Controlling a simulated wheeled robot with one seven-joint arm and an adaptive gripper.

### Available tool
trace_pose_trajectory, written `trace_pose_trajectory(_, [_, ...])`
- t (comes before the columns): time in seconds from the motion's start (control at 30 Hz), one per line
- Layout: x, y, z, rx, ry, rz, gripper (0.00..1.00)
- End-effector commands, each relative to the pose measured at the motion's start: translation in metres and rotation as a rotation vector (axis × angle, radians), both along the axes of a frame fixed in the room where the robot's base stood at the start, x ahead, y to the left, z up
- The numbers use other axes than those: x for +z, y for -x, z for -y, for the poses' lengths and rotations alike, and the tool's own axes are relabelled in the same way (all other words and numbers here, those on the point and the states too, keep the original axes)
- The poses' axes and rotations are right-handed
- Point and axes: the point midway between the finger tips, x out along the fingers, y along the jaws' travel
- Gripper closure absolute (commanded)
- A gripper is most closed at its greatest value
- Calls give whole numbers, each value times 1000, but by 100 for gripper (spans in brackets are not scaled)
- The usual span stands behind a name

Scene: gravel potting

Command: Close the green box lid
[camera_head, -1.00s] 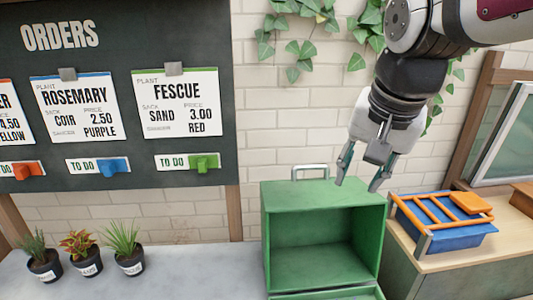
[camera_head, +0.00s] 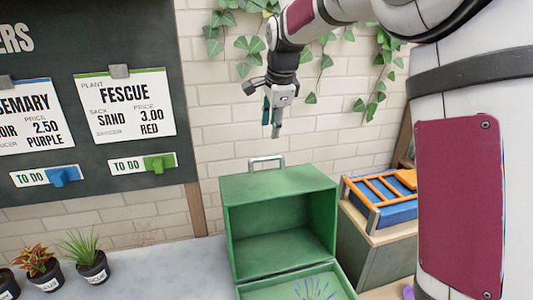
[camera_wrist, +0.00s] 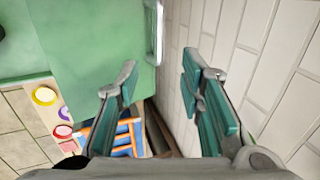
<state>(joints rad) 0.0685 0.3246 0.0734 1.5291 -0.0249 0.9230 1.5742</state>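The green box (camera_head: 250,189) stands on the grey counter in the head view, its front open and its inside empty. A green panel (camera_head: 283,292), apparently its lid, lies folded down in front, with purple stem-like marks or items on it. A metal handle (camera_head: 266,159) stands on the box's top near the wall. My gripper (camera_head: 271,126) hangs above the box top near the wall, fingers downward, touching nothing. In the wrist view my gripper (camera_wrist: 160,76) has its fingers apart with nothing between them. The box top (camera_wrist: 95,35) and handle (camera_wrist: 152,30) show left of and between the fingers.
A blue tray with an orange rack (camera_head: 378,188) stands on a wooden-topped cabinet right of the box. Potted plants (camera_head: 92,265) stand at left under the orders board (camera_head: 195,100). The brick wall (camera_head: 330,110) is close behind my gripper. Coloured round items (camera_wrist: 44,95) show in the wrist view.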

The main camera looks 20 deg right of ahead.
Motion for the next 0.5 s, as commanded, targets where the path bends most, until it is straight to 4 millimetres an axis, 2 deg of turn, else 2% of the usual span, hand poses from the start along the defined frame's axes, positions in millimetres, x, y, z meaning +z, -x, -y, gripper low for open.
trace_pose_trajectory(0.3, [-58,-20,0,3,0,-5,65])
trace_pose_trajectory(0.5, [-91,-33,-1,3,-1,-4,65])
